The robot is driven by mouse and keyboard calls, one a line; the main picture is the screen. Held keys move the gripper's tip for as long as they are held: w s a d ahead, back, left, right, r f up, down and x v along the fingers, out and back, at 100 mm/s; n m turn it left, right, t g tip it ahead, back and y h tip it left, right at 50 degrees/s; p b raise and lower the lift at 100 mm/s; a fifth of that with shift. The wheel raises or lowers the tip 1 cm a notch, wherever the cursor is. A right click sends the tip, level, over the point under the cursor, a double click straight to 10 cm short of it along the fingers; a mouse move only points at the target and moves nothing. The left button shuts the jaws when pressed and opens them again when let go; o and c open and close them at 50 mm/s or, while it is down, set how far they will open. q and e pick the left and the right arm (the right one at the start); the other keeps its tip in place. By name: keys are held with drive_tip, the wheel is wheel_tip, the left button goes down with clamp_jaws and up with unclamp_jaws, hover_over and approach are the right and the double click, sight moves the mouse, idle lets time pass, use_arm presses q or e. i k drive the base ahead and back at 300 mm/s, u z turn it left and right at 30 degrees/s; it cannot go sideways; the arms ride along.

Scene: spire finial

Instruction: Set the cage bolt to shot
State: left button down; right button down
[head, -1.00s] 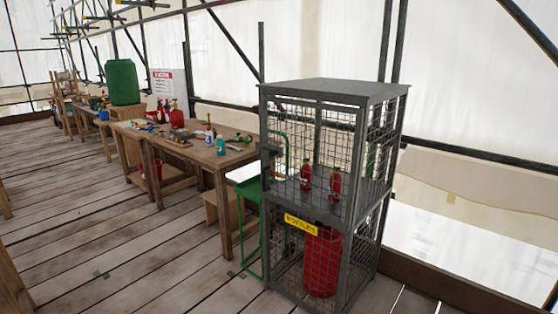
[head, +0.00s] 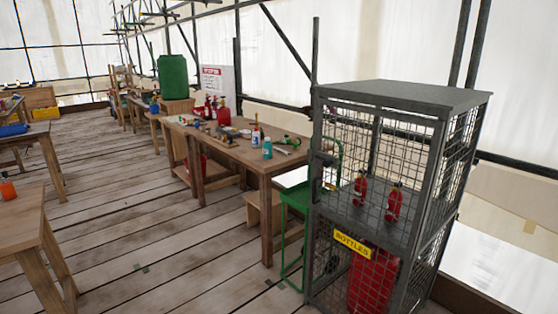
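The cage (head: 403,93) is a grey steel mesh cabinet with a solid top, standing at the right of the head view. A yellow "BOTTLES" label (head: 352,243) is on its front. Two small red bottles (head: 393,204) stand on its middle shelf, and a large red cylinder (head: 371,280) stands below. A dark fitting (head: 322,160) sits on the cage's left front edge; it may be the bolt, but it is too small to tell its position. Neither of my grippers is in view.
A green folding frame or trolley (head: 291,205) stands against the cage's left side. A wooden workbench (head: 225,150) with bottles and tools runs behind it. Another wooden table (head: 20,225) is at the left edge. Plank floor (head: 150,225) lies open between them.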

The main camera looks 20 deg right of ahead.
sight(326, 163)
drive_tip(key=u, duration=0.35)
drive_tip(key=i, duration=0.95)
drive_tip(key=z, duration=0.6)
drive_tip(key=i, duration=0.5)
drive_tip(key=z, duration=0.4)
